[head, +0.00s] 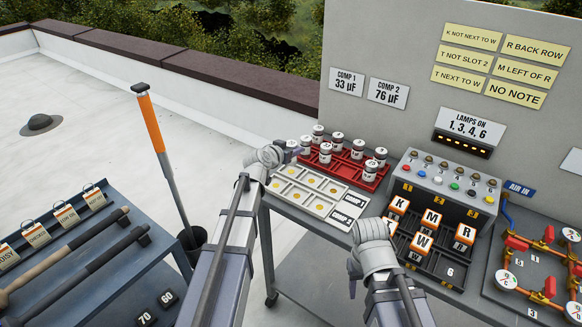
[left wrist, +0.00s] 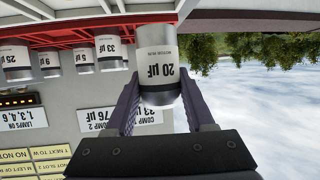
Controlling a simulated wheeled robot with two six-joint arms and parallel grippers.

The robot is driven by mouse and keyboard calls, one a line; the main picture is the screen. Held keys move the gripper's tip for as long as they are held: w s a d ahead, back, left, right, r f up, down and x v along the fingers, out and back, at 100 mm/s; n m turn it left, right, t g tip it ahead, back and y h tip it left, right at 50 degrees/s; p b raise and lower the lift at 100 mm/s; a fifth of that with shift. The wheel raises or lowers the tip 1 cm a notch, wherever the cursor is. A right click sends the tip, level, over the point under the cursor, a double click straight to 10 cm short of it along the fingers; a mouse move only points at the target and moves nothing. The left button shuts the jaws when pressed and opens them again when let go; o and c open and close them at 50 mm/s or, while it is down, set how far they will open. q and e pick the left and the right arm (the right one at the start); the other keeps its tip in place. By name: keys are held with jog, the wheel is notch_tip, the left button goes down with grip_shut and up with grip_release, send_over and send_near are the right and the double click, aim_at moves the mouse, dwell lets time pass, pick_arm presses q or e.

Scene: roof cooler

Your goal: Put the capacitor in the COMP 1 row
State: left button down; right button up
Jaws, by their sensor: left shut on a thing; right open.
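My left gripper (head: 282,153) is shut on a silver capacitor (left wrist: 160,62) marked 20 µF, which shows upside down between the fingers in the left wrist view. In the head view the gripper is at the left end of the red rack (head: 372,176) and just beyond the pale two-row tray (head: 304,203). Several white-and-dark capacitors (head: 337,139) stand in the rack. The tray's visible round spots look empty. My right gripper (head: 368,243) is open, left of the lettered blocks.
Wall signs read COMP 1 33 µF (head: 347,82) and COMP 2 76 µF (head: 388,93). A button box (head: 445,187) and a black rack of lettered blocks (head: 428,262) stand right of the tray. Red-handled valves (head: 517,243) are at far right. A cart (head: 100,285) stands at left.

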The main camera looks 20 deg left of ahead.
pick_arm(q)
jog(key=shift+f+b, duration=1.9)
jog(key=shift+f, duration=0.2)
jog(key=shift+r, duration=0.15)
jog(key=shift+c, duration=1.3)
grip_release()
jog(key=shift+r+p, duration=0.15)
jog(key=shift+p, duration=0.15)
jog(key=p+v, duration=0.4)
jog(key=v, duration=0.8)
